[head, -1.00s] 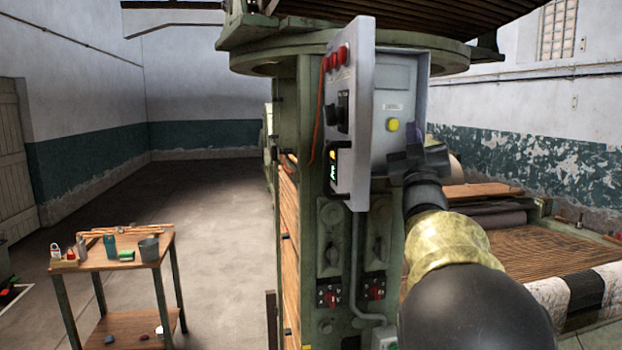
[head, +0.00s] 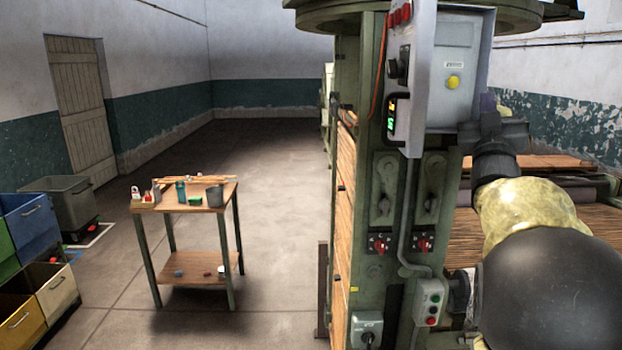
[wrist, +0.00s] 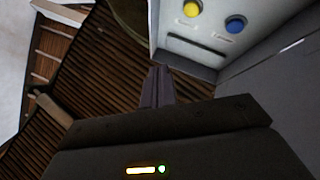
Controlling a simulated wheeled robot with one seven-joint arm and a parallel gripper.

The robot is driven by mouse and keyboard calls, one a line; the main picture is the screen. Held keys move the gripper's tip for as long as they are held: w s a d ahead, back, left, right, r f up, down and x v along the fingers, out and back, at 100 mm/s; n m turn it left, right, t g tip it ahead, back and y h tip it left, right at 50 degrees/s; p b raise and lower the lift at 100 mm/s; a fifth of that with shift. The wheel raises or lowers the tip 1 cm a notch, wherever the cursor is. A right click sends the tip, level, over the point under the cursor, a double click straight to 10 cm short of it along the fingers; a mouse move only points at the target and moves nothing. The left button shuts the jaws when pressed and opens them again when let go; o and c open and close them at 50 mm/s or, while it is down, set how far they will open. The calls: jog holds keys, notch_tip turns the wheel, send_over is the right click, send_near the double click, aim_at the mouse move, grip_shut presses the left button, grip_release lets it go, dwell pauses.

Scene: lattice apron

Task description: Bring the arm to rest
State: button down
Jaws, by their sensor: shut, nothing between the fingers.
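My arm reaches up along the right side of the head view, beside the green machine post (head: 350,190). My gripper (head: 488,103) is at its end, just right of and below the grey control box (head: 459,95) with its yellow button. Its narrow purple fingers are together and empty, partly hidden behind the dark gripper body. In the wrist view the closed fingers (wrist: 157,88) point past the lower edge of the box face, which bears a yellow and a blue button. I cannot tell the exact gap between gripper and box.
The box door (head: 410,80) stands open. Switches and a small button station (head: 430,302) sit lower on the post. A wooden work table (head: 170,203) with small items stands left, near coloured bins (head: 30,222). Slatted machine parts lie behind my arm. Floor beyond the table is clear.

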jog(key=w+a+f+m+g+y, duration=0.1)
jog(key=w+f+g, duration=0.15)
jog(key=f, duration=0.45)
jog(key=w+a+f+g+y, duration=0.1)
jog(key=a+f+g, duration=0.15)
jog(key=f, duration=0.45)
jog(key=s+a+f+g+y, duration=0.1)
jog(key=s+a+f+g, duration=0.15)
jog(key=f, duration=0.65)
jog(key=s+a+f+g+y, duration=0.2)
jog(key=s+f+g, duration=0.15)
jog(key=f, duration=0.45)
jog(key=s+a+f+g+y, duration=0.1)
jog(key=s+a+f+g, duration=0.4)
jog(key=s+f, duration=0.4)
jog(key=s+a+f+n+g+y, duration=0.1)
jog(key=s+a+f+g, duration=0.4)
jog(key=s+f, duration=0.4)
jog(key=s, duration=0.4)
jog(key=shift+s+a+f+g, duration=0.2)
jog(key=shift+s+f+g, duration=0.15)
jog(key=shift+f+g, duration=0.05)
jog(key=shift+w, duration=0.1)
jog(key=shift+a, duration=0.1)
